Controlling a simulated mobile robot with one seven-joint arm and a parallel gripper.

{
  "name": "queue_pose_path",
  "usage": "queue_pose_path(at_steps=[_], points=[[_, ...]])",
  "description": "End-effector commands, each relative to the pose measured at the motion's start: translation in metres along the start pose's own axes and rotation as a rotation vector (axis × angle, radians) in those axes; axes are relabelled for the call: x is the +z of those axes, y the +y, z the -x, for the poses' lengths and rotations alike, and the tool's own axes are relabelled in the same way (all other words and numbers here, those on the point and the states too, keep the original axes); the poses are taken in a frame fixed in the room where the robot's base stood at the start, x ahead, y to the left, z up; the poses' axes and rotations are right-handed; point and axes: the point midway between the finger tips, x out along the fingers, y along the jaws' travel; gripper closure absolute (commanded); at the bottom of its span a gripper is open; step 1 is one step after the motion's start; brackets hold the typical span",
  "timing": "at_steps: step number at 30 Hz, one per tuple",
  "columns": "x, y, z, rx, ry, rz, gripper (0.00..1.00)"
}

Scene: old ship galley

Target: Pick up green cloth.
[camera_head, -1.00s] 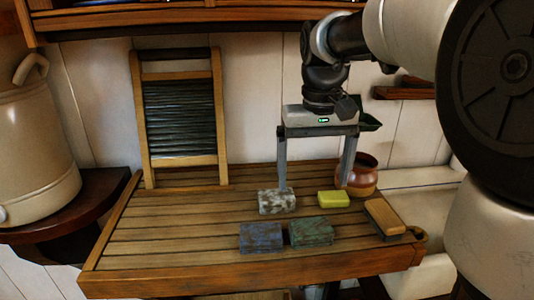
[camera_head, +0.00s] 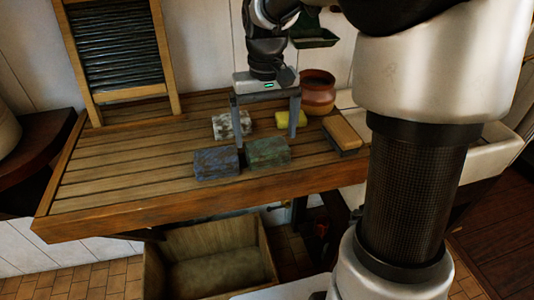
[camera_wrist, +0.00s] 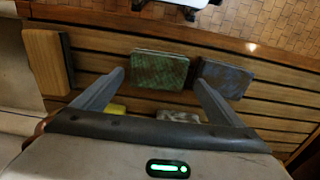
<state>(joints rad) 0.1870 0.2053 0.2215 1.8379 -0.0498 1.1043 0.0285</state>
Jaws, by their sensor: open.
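The green cloth (camera_head: 268,152) is a folded, mottled dark green block lying flat near the front edge of the slatted wooden table. It also shows in the wrist view (camera_wrist: 160,70), ahead of and between my fingers. My gripper (camera_head: 267,142) is open and empty, its fingers pointing down over the table. In the wrist view my gripper (camera_wrist: 158,80) has its fingers spread wide, with the left tip near the green cloth's left side and the right tip between it and the blue cloth. I cannot tell the exact height of the fingertips.
A folded blue cloth (camera_head: 216,163) lies close beside the green one. A grey-white cloth (camera_head: 232,124), a yellow sponge (camera_head: 291,118), a wooden brush (camera_head: 341,134) and a brown pot (camera_head: 318,92) are near. A washboard (camera_head: 118,50) stands behind. The table's left side (camera_head: 110,168) is clear.

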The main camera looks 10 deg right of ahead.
Motion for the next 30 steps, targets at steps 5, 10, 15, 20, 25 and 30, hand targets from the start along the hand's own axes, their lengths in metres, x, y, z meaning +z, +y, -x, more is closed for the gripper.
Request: queue_pose_path(at_steps=[5,10,15,20,25,30], points=[[0.0,0.001,-0.012,0.0,-0.002,-0.001,0.09],[0.001,0.004,-0.038,0.0,-0.003,0.0,0.09],[0.001,0.003,-0.056,0.0,0.0,0.001,0.09],[0.0,0.003,-0.058,0.0,0.001,0.001,0.09],[0.0,0.003,-0.057,0.0,0.001,0.001,0.2],[0.0,0.003,-0.057,0.0,0.001,0.001,0.43]])
